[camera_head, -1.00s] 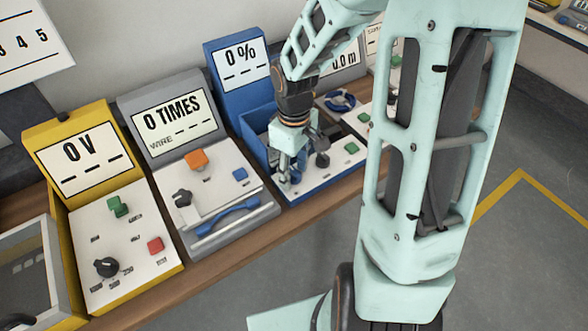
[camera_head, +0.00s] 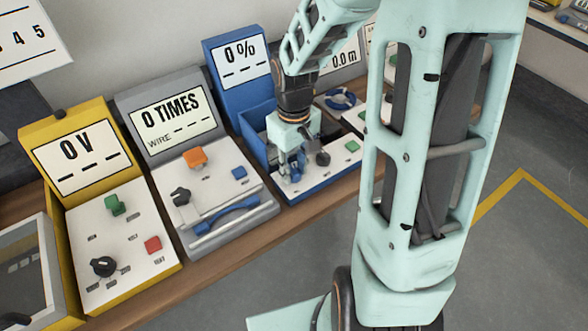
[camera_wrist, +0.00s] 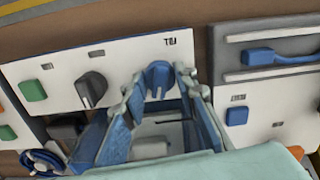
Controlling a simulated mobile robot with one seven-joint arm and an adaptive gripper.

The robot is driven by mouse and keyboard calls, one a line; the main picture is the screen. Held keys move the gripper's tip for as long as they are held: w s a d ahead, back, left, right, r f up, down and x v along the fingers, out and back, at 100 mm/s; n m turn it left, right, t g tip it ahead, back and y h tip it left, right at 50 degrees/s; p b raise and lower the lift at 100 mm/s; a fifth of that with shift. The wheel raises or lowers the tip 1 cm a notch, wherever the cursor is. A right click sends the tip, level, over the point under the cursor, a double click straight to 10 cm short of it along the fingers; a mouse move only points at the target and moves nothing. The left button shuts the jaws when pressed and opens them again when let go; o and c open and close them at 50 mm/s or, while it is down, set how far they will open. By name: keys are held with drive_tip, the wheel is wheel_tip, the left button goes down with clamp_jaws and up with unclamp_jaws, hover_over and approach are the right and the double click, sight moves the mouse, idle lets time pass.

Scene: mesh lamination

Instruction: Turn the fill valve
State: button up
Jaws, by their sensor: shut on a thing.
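The fill valve is a small blue knob (camera_wrist: 158,74) on the white panel (camera_wrist: 122,58) of the blue station (camera_head: 241,102). In the wrist view a label that seems to read FILL upside down sits beside it. My gripper (camera_wrist: 161,82) has its fingers on both sides of the knob and is shut on it. In the head view my gripper (camera_head: 291,172) points down at the left part of the panel, and its fingers mostly hide the knob. The station's display (camera_head: 242,62) reads 0 %.
A black knob (camera_wrist: 91,88) and a green button (camera_wrist: 33,90) share the panel with the valve. The grey station (camera_head: 166,112) with a blue handle (camera_head: 226,213) stands to the left in the head view. A blue wheel (camera_head: 340,98) is on the right.

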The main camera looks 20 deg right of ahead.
sight(293, 168)
drive_tip(key=m+b, duration=0.1)
drive_tip(key=m, duration=0.3)
drive_tip(key=shift+m+b, duration=0.3)
idle(0.3)
drive_tip(key=o, duration=1.2)
drive_tip(key=shift+c, duration=0.2)
wheel_tip(293, 168, up, 12)
drive_tip(key=shift+a, duration=0.1)
